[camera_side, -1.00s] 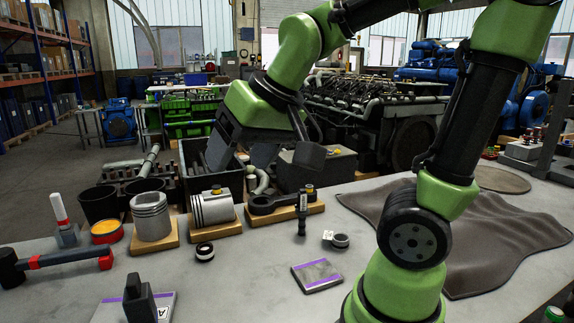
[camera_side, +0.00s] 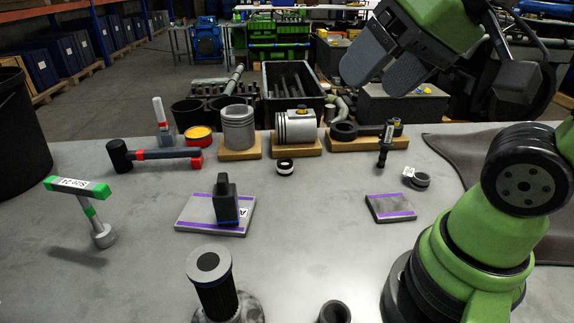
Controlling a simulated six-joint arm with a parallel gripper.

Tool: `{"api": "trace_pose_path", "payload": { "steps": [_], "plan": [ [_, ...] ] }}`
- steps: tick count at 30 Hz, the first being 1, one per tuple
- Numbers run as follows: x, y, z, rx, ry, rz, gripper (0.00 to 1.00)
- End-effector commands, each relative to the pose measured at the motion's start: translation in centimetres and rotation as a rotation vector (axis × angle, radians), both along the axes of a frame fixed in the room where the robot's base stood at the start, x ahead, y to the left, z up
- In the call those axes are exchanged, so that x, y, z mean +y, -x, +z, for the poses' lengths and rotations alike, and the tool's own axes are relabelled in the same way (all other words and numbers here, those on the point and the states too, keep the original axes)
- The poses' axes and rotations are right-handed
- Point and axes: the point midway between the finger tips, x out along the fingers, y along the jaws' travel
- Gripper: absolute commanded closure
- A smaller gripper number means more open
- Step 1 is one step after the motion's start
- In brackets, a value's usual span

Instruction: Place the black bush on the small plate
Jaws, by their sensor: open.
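A small black ring with a white band (camera_side: 286,167), which looks like the black bush, lies on the bench in front of the wooden blocks. A darker grey ring with a white tag (camera_side: 421,180) lies further right. The small plate (camera_side: 391,207), grey with purple stripes, lies flat and bare on the bench, in front of the tagged ring. My gripper (camera_side: 378,76) is at the upper right, high above the bench and beyond these parts in the picture. Its two grey finger pads are apart, with nothing seen between them.
A larger purple-striped plate (camera_side: 187,216) carries a black upright part (camera_side: 227,203). A hammer (camera_side: 150,156), a green-ended tool (camera_side: 80,188), a filter (camera_side: 213,285) and another dark ring (camera_side: 335,312) stand around. Wooden blocks with pistons line the back. Bench between both plates is clear.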

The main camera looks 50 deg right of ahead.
Motion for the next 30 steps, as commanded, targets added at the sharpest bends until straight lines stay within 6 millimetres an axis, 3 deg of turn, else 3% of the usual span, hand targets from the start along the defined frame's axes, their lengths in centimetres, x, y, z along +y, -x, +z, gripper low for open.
{"api": "trace_pose_path", "payload": {
  "steps": [5,11,17,21,27,30],
  "plan": [
    [-1.7,-5.9,0.5,0.090,0.047,-0.023,0.26],
    [-4.5,-13.1,-1.7,0.198,0.097,-0.041,0.26],
    [-8.0,-19.5,-7.0,0.307,0.139,-0.052,0.26],
    [-10.7,-22.6,-12.3,0.381,0.161,-0.057,0.26],
    [-13.5,-24.6,-19.0,0.461,0.181,-0.057,0.26],
    [-14.2,-24.9,-20.9,0.482,0.184,-0.056,0.26]
  ]
}}
